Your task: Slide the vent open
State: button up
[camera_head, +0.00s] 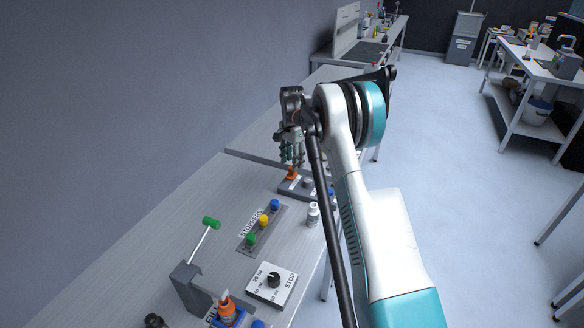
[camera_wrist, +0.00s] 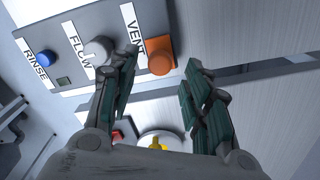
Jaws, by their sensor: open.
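The vent control is an orange knob (camera_wrist: 160,57) beside a VENT label (camera_wrist: 134,24) on a grey panel in the wrist view. It also shows as a small orange piece (camera_head: 292,173) in the head view, just below my gripper (camera_head: 291,147). In the wrist view my gripper (camera_wrist: 160,85) is open, with dark green-padded fingers apart. The orange knob appears beyond the fingertips, nearer the left finger. Nothing is held between the fingers. I cannot tell whether a finger touches the knob.
On the same panel are a white FLOW knob (camera_wrist: 98,50) and a blue RINSE button (camera_wrist: 46,58). The left bench surface is clear.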

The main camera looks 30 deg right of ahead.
aim_at(286, 185)
jog(key=shift+f, duration=1.2)
grip_shut()
jog(key=shift+s+a+b, duration=0.15)
jog(key=shift+s+a, duration=0.7)
jog(key=shift+a, duration=0.2)
jog(key=shift+s+a+b, duration=0.15)
jog(key=shift+s+a, duration=0.65)
jog(key=shift+a, duration=0.25)
grip_release()
jog(key=shift+a, duration=0.1)
notch_tip(286, 185, up, 12)
